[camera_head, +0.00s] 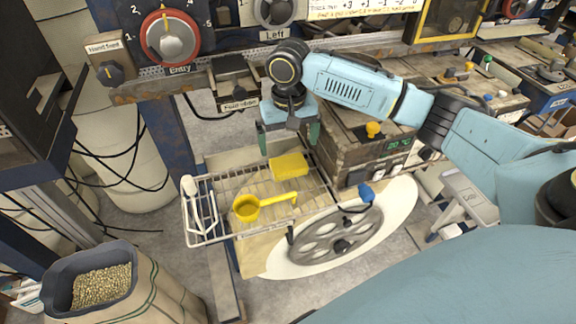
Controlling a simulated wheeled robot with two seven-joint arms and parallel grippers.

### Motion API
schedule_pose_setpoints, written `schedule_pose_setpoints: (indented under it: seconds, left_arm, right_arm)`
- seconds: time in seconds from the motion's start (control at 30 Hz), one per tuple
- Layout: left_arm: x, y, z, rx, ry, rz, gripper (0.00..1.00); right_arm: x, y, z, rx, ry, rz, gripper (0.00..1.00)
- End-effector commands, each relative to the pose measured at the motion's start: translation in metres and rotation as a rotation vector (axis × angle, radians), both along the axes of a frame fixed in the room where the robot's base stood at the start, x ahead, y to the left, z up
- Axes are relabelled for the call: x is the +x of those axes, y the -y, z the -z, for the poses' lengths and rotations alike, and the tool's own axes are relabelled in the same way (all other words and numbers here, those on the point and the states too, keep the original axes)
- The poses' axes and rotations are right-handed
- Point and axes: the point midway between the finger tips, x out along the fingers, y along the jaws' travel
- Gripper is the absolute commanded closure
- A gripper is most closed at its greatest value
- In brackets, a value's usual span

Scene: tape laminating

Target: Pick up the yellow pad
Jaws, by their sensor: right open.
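The yellow pad (289,166) lies on the wire rack, toward its far right part. My right gripper (289,138) points down just above and behind the pad, with its green fingers spread apart and nothing seen between them. From this view I cannot tell the exact height of the fingers over the pad. My left gripper is not in view.
A yellow scoop (247,208) lies on the wire rack (215,235) in front of the pad. A machine panel with dials (168,38) is behind. A sack of pellets (102,287) stands front left.

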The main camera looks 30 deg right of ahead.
Motion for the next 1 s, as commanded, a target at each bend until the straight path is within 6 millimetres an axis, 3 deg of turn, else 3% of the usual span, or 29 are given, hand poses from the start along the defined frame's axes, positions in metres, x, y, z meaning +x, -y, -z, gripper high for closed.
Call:
schedule_pose_setpoints:
  seconds: [0.27, 0.53, 0.83, 1.0]
  left_arm:
    - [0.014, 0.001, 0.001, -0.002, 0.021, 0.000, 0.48]
    - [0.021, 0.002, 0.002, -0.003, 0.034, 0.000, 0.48]
    - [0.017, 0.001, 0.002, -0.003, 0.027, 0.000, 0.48]
    - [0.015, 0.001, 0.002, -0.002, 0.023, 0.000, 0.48]
  right_arm:
    - [-0.001, 0.000, 0.024, -0.001, 0.000, -0.001, 0.00]
    - [-0.005, 0.000, 0.061, 0.000, 0.001, -0.001, 0.00]
    - [-0.004, 0.000, 0.066, 0.000, 0.002, -0.002, 0.00]
    - [-0.004, 0.000, 0.066, 0.000, 0.002, -0.002, 0.21]
